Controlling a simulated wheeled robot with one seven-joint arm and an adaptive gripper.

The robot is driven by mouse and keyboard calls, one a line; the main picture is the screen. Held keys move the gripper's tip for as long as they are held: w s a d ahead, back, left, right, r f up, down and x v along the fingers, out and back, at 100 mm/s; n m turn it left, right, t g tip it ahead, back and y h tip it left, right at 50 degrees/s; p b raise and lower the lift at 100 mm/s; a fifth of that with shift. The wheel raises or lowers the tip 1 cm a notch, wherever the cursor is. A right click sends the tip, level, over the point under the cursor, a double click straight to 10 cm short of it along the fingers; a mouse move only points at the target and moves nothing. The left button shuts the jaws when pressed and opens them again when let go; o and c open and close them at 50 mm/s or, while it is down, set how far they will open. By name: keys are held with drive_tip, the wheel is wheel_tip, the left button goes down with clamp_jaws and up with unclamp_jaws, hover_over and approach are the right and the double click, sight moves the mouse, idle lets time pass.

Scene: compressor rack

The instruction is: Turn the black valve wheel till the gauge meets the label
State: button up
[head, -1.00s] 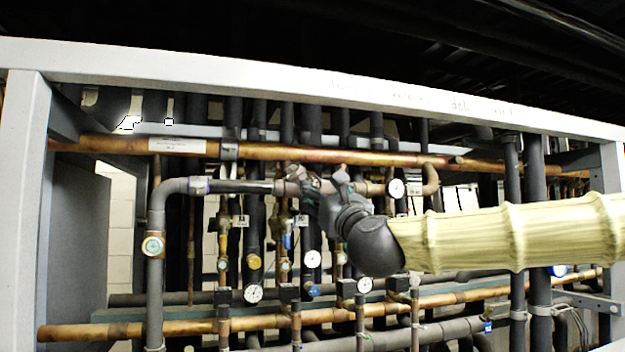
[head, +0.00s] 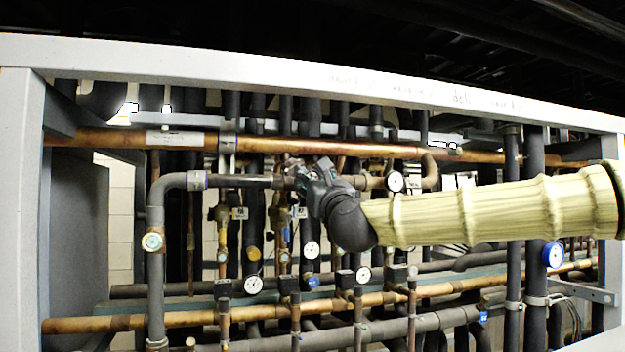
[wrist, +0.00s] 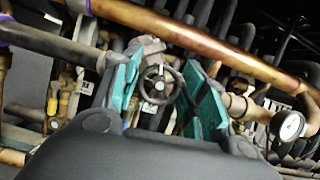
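The black valve wheel (wrist: 158,85) shows in the wrist view, on a valve body in the upper horizontal pipe run. My gripper (wrist: 164,70) is open, with one teal finger pad on each side of the wheel and a gap to the rim on both sides in the picture. I cannot tell whether the wheel lies fully between the pads. In the head view my gripper (head: 300,178) covers the wheel. A round white-faced gauge (head: 395,181) sits on the same pipe to the right; it also shows in the wrist view (wrist: 290,127). Its needle is too small to read.
A copper pipe (head: 270,145) runs just above the valve. Lower down are several more gauges, pipes and small valves. A grey frame beam (head: 230,70) crosses above, with a post (head: 22,200) at the left. A blue gauge (head: 553,254) is at the right.

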drive_tip(key=c, duration=0.5)
drive_tip(key=shift+f+n+y+b, duration=0.15)
drive_tip(key=shift+n+y+b, duration=0.15)
drive_tip(key=shift+n+b, duration=0.15)
drive_tip(key=shift+f+n+g+y+b, duration=0.1)
drive_tip(key=shift+n+g+y+b, duration=0.45)
drive_tip(key=shift+n+b, duration=0.65)
drive_tip(key=n+g+y+b, duration=0.1)
drive_tip(key=n, duration=0.1)
drive_tip(key=n+y+b, duration=0.1)
drive_tip(key=n, duration=0.2)
drive_tip(key=shift+g, duration=0.35)
drive_tip(key=n, duration=0.2)
drive_tip(key=n+g, duration=0.1)
drive_tip(key=n, duration=0.1)
drive_tip(key=n+g+y, duration=0.1)
drive_tip(key=n, duration=0.1)
drive_tip(key=shift+r, duration=0.3)
drive_tip(key=shift+f+n+g+p, duration=0.1)
drive_tip(key=shift+n+g+p, duration=0.7)
drive_tip(key=shift+n, duration=1.45)
drive_tip(key=shift+g, duration=0.3)
